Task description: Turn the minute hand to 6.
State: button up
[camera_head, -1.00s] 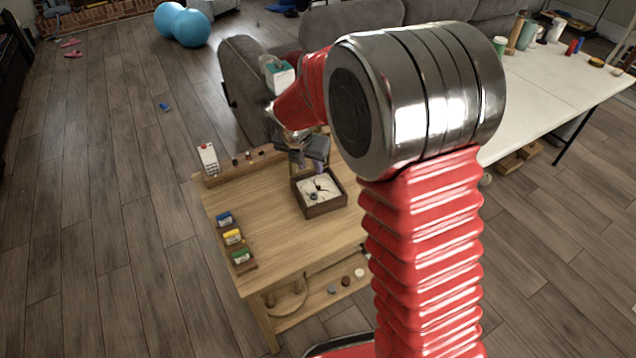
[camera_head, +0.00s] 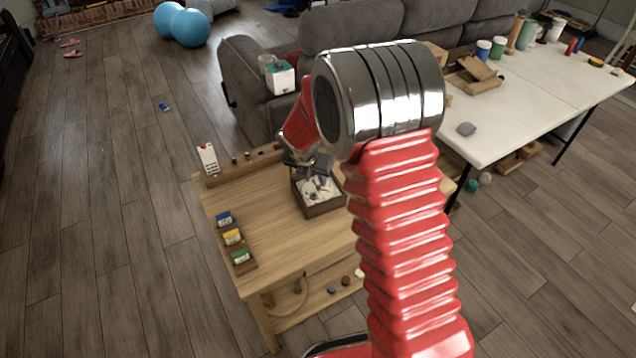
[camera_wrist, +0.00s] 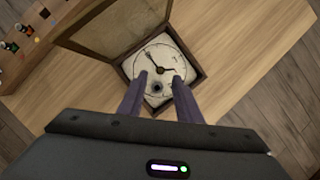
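The clock is a pale face with dark hands (camera_wrist: 158,62) in a dark wooden box (camera_head: 322,207) on the wooden table. In the wrist view one hand points to the upper left and a shorter one to the right. A small dark round piece (camera_wrist: 157,87) lies on the face towards my gripper. I cannot read the numerals. My gripper (camera_wrist: 157,77) is open, its two fingers apart over the face with nothing between them. In the head view my gripper (camera_head: 316,186) hangs over the box and partly hides the face.
The box's lid (camera_wrist: 115,22) stands open beside the face. A rack with blue, yellow and green blocks (camera_head: 233,238) lies at the table's left edge. A white card (camera_head: 208,157) stands at the back-left corner. The table front (camera_head: 270,262) is clear.

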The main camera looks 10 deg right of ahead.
aim_at(318, 186)
jog(key=shift+x, duration=2.3)
jog(key=shift+w, duration=0.1)
jog(key=shift+c, duration=0.7)
grip_shut()
